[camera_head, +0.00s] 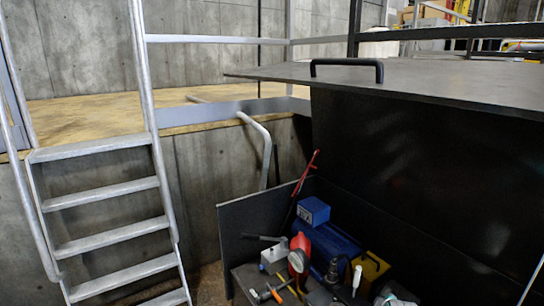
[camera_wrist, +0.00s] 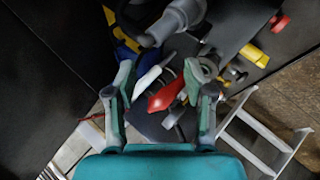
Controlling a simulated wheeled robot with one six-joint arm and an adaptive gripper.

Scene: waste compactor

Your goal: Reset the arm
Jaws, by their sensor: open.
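My gripper (camera_wrist: 166,84) shows in the wrist view with its two grey and green fingers spread apart and nothing held between them. The fingers point toward the tools in the box, among them a red object (camera_wrist: 166,95). I cannot tell how far above the tools they are. The arm and gripper do not show in the head view.
A metal ladder (camera_head: 105,216) stands left, below a railed platform (camera_head: 75,108). The lid's black handle (camera_head: 346,62) is on top.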

